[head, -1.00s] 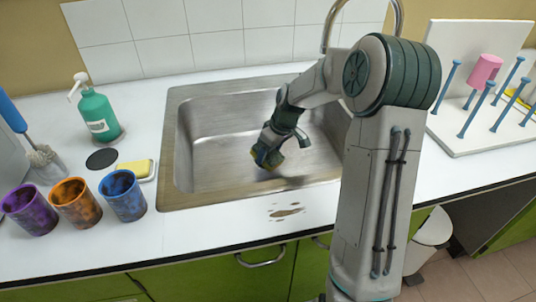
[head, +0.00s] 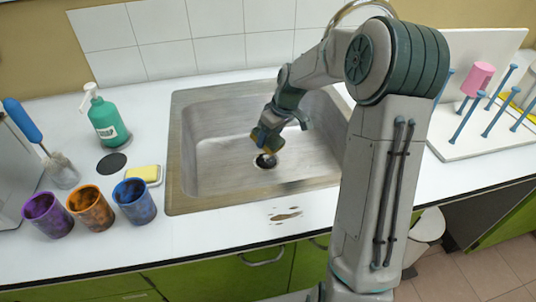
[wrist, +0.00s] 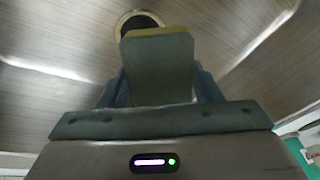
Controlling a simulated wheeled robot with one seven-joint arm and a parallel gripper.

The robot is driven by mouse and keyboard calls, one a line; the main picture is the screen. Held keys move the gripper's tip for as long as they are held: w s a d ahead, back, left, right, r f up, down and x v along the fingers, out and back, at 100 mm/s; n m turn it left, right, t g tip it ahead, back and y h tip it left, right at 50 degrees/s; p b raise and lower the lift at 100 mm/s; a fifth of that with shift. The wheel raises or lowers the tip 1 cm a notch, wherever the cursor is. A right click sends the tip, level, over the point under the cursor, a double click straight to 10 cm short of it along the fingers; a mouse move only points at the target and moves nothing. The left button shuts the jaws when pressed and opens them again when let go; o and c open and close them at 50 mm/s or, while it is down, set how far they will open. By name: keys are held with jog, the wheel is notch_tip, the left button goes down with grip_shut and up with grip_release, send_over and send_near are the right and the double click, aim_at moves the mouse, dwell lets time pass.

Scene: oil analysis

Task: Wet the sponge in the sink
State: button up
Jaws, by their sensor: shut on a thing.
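The sponge (wrist: 158,68), a grey-green block with a yellow edge, is between my gripper's fingers in the wrist view. In the head view my gripper (head: 268,138) points down inside the steel sink (head: 205,165), and a bit of yellow shows at its tip. It is shut on the sponge, above and close to the dark round drain (head: 265,161). The drain also shows behind the sponge in the wrist view (wrist: 128,18). The curved faucet (head: 345,12) is partly hidden behind my arm. No running water is visible.
Left of the sink are a yellow block on a white dish (head: 144,174), a black disc (head: 112,163), a green pump bottle (head: 106,122), a brush (head: 60,168) and purple, orange and blue cups (head: 134,201). A pegged drying rack (head: 470,145) stands right.

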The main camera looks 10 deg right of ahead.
notch_tip(320, 180, up, 10)
jog(key=p, duration=0.7)
jog(key=shift+r, duration=0.25)
dwell(2.0)
notch_tip(320, 180, up, 4)
jog(key=p, duration=0.2)
jog(key=shift+p, duration=0.3)
dwell(0.6)
jog(key=m, duration=0.3)
send_over(270, 142)
notch_tip(270, 142, down, 9)
jog(key=shift+r, duration=0.1)
jog(key=s+f+m+t+h, duration=0.1)
jog(key=s+f+m, duration=0.2)
jog(key=s+f, duration=0.3)
notch_tip(270, 142, down, 3)
jog(key=shift+f+m+h, duration=0.2)
jog(key=shift+m+h, duration=0.1)
jog(key=shift+m, duration=0.1)
